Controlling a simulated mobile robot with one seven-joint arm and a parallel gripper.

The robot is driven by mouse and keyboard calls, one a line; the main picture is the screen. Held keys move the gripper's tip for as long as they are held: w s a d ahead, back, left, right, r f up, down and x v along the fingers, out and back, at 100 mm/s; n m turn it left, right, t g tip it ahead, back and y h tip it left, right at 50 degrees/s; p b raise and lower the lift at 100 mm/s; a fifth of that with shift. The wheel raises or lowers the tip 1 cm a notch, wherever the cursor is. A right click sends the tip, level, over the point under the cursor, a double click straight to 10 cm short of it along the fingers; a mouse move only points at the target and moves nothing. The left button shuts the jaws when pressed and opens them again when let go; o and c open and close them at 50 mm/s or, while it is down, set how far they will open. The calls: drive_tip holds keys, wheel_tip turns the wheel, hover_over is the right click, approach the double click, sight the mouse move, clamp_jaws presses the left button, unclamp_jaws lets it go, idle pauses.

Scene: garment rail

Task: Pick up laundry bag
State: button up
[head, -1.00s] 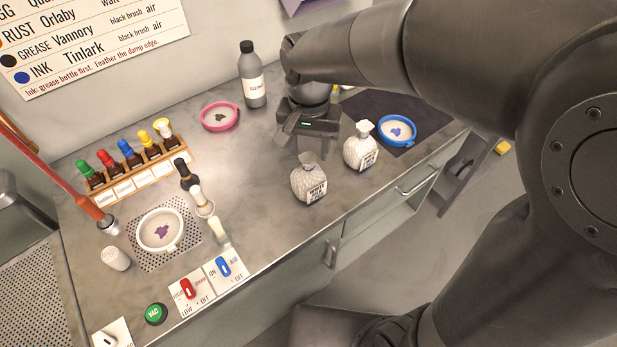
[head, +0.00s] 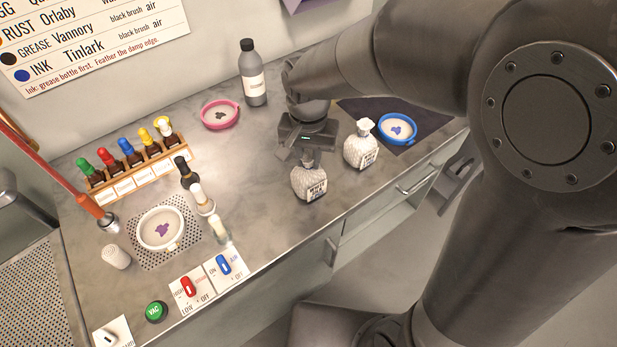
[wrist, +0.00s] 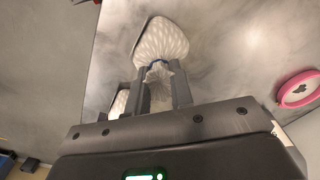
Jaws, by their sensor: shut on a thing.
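Two small white textured laundry bags with tied necks and dark-lettered labels stand on the grey counter. My gripper (head: 310,157) is shut on the neck of the nearer, left laundry bag (head: 309,184), which stands upright at the counter. In the wrist view the held bag (wrist: 163,42) is between and beyond my two fingertips (wrist: 163,72). The other laundry bag (head: 360,148) stands apart, just right of my gripper. It shows partly behind my finger in the wrist view (wrist: 119,103). I cannot tell whether the held bag still touches the counter.
A blue-rimmed dish (head: 397,128) is on a dark mat at right. A pink-rimmed dish (head: 220,115) and a grey bottle (head: 253,75) stand behind. At left are a rack of dropper bottles (head: 128,168), a white dish (head: 160,229) and switches (head: 224,265).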

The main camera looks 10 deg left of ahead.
clamp_jaws()
drive_tip(key=shift+r, duration=0.2)
